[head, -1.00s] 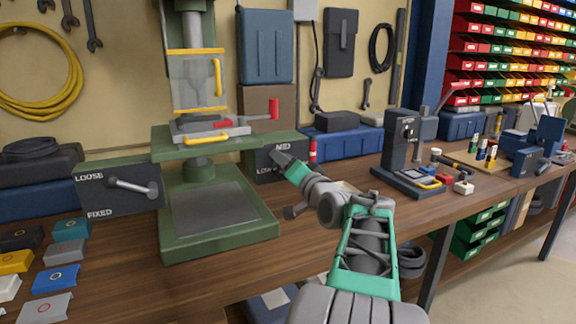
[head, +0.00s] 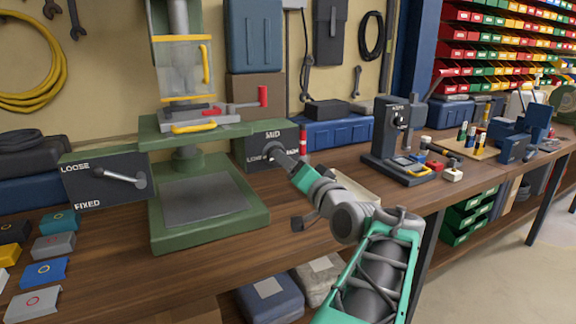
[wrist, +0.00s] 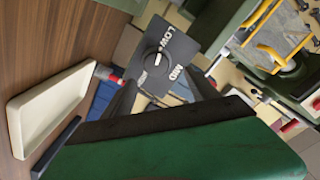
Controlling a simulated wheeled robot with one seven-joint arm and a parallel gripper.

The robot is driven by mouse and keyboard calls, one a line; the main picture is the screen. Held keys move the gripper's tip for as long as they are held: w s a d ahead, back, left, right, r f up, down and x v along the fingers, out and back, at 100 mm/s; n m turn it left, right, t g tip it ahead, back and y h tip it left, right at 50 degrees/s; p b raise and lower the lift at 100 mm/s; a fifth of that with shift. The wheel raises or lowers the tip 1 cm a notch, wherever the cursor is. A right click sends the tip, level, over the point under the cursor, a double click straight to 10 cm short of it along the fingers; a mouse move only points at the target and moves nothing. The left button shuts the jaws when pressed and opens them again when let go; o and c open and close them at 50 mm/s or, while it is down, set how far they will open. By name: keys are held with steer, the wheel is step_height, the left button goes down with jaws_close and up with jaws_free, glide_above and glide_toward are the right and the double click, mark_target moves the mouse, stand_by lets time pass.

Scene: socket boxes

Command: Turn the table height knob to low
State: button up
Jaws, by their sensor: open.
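The table height knob (wrist: 153,66) is a dark round knob with a small white mark, on a grey panel (wrist: 182,53) lettered LOW and MID. In the head view the panel (head: 247,150) sits on the right side of the green press (head: 157,220), and my gripper covers the knob and part of the lettering. My gripper (head: 277,154) points at the panel. In the wrist view its dark fingers (wrist: 160,92) are apart, one on each side of the knob's lower part. I cannot tell whether they touch it.
A second panel with a lever (head: 120,178), lettered LOOSE and FIXED, is left of the press. A pale tray (wrist: 50,108) lies beside my gripper. A red-topped item (wrist: 104,73) stands near the panel. A dark grey device (head: 394,140) stands to the right.

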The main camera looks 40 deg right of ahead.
steer(key=w+d+n, duration=0.2)
steer(key=w+n, duration=0.5)
steer(key=n, duration=0.2)
steer(key=shift+w+d+f+n, duration=0.15)
steer(key=shift+w+d+n, duration=0.15)
steer(key=shift+n, duration=0.1)
steer(key=shift+c, duration=0.2)
steer(key=c, duration=1.3)
steer(key=shift+m, duration=0.5)
steer(key=o, duration=1.3)
steer(key=shift+o, duration=0.2)
